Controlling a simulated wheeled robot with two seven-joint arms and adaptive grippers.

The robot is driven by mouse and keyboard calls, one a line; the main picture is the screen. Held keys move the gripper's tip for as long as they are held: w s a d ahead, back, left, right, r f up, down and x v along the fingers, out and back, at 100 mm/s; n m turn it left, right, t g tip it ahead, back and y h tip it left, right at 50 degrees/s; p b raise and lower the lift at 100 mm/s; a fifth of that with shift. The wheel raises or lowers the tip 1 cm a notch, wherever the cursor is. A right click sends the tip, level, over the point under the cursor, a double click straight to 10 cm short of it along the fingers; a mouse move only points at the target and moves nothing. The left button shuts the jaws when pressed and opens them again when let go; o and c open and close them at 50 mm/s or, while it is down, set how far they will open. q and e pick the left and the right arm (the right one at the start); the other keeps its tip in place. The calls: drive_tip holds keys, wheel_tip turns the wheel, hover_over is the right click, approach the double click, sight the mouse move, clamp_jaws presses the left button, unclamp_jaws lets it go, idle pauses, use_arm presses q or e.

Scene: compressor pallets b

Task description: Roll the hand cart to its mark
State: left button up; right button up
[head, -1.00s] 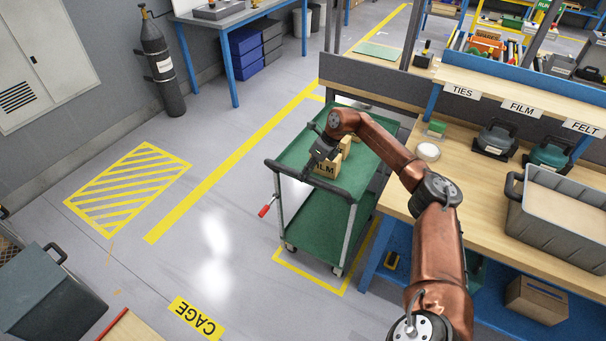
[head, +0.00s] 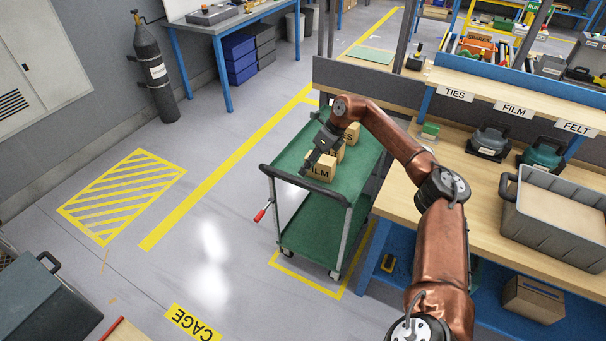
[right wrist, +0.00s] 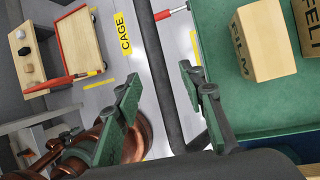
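The hand cart (head: 318,228) is green with two shelves and a dark push handle on its near side. It stands against the workbench, over a yellow floor outline (head: 310,287). A yellow hatched floor patch (head: 122,192) lies to its left, apart from it. My right gripper (head: 306,170) is above the near edge of the top shelf, by the handle. In the right wrist view its fingers (right wrist: 162,92) are spread apart, with the dark handle bar (right wrist: 161,50) showing between them. I cannot tell whether they touch it. My left gripper does not show clearly.
Boxes, one marked FILM (head: 320,170), sit on the cart's top shelf. The workbench (head: 403,198) closes off the cart's right side. A CAGE floor label (head: 193,322) and a dark bin (head: 45,300) are at the lower left. A gas cylinder (head: 157,75) stands at the wall. Floor left of the cart is clear.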

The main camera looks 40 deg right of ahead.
drive_tip(key=v, duration=0.5)
drive_tip(key=shift+s+d+r, duration=0.1)
drive_tip(key=shift+d+r, duration=0.05)
drive_tip(key=shift+r, duration=0.15)
